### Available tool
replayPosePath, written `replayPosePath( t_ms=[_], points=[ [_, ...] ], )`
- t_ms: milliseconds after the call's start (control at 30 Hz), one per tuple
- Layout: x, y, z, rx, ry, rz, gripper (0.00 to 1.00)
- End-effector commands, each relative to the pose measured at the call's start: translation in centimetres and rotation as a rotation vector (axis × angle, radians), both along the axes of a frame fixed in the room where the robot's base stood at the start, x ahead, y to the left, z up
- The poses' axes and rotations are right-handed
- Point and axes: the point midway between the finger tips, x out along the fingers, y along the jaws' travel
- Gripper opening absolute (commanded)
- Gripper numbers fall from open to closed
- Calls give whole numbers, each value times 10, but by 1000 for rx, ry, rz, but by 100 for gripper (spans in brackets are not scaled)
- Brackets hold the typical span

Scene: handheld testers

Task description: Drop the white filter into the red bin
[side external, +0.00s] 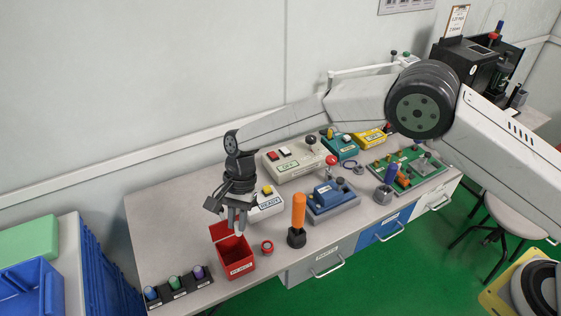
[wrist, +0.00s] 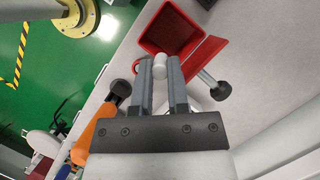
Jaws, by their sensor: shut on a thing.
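The white filter (wrist: 160,65) is a small white cylinder held between the fingertips of my gripper (wrist: 160,74) in the wrist view. In the side external view my gripper (side external: 236,222) hangs just above the red bin, and the filter is too small to make out there. The red bin (side external: 237,262) stands near the front edge of the table with its lid raised. In the wrist view the bin (wrist: 166,30) lies just beyond the fingertips, and its inside looks empty.
A small red round button (side external: 267,247) and an orange upright handle (side external: 299,212) stand right of the bin. A dark rack with coloured caps (side external: 178,287) stands at left. A READY box (side external: 268,205) is behind the gripper. Bare table (side external: 165,225) lies left of the bin.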

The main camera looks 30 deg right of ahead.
Motion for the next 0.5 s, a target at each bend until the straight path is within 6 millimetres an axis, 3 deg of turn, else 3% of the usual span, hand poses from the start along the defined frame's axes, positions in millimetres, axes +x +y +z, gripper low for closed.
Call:
replayPosePath(
  t_ms=[500],
  points=[
    [0,0,-11,1,-1,0,0]
  ],
)
